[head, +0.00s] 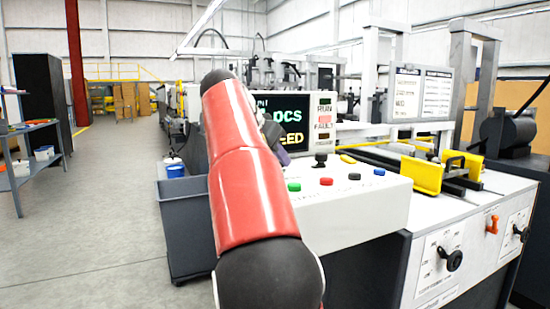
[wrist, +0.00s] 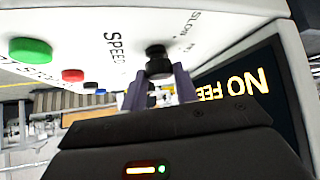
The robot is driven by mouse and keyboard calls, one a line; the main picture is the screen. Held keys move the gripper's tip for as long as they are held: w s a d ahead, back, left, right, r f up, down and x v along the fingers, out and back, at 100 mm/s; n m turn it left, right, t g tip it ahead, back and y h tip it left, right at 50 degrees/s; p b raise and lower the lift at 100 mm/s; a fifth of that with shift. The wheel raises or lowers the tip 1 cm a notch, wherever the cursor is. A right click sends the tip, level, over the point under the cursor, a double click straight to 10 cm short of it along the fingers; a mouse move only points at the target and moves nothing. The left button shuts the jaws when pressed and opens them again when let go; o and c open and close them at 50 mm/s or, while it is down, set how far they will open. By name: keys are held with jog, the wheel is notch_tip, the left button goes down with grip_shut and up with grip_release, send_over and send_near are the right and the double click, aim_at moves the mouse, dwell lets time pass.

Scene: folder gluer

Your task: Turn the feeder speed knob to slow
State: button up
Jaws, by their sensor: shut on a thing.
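The feeder speed knob (wrist: 158,63) is a small black knob on the white control panel, beside the printed words SPEED and SLOW. My gripper (wrist: 161,82) has its two purple-grey fingers on either side of the knob and is shut on it. Which way the knob points is too small to tell. In the head view, my red and black arm reaches over the left end of the panel (head: 345,217) and hides most of the gripper. A black knob (head: 320,160) stands on the panel just right of the arm.
Green (head: 294,187), red (head: 326,181), black (head: 354,177) and blue (head: 379,175) buttons line the panel's front. A display (head: 283,122) with lit text stands behind it, close to the gripper. A dark grey bin (head: 187,225) is left of the panel. Open floor lies further left.

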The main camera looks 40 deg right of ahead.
jog(key=n+t, duration=0.1)
jog(key=n, duration=0.1)
jog(key=n+t, duration=0.1)
jog(key=shift+s+d+t+y, duration=0.1)
jog(key=shift+s+t+y, duration=0.2)
jog(key=shift+y, duration=0.1)
jog(key=n+t, duration=0.1)
jog(key=n, duration=0.1)
jog(key=n+t+y, duration=0.1)
jog(key=n, duration=0.1)
jog(key=shift+s+d+r+y, duration=0.1)
jog(key=shift+d+y, duration=0.05)
jog(key=shift+y, duration=0.15)
jog(key=n+t+y, duration=0.1)
jog(key=n, duration=0.1)
jog(key=n+t+y, duration=0.1)
jog(key=n, duration=0.1)
jog(key=n+y, duration=0.2)
jog(key=shift+s+d+t+p, duration=0.1)
jog(key=shift+d+t+p, duration=0.2)
jog(key=shift+t+p, duration=0.1)
jog(key=n+y, duration=0.1)
jog(key=n, duration=0.1)
jog(key=n+y, duration=0.3)
jog(key=shift+d+n, duration=0.3)
jog(key=shift+n, duration=0.1)
jog(key=shift+d+n+g+y, duration=0.1)
jog(key=shift+n+g+y, duration=0.4)
jog(key=shift+n+y, duration=1.15)
jog(key=shift+n, duration=0.25)
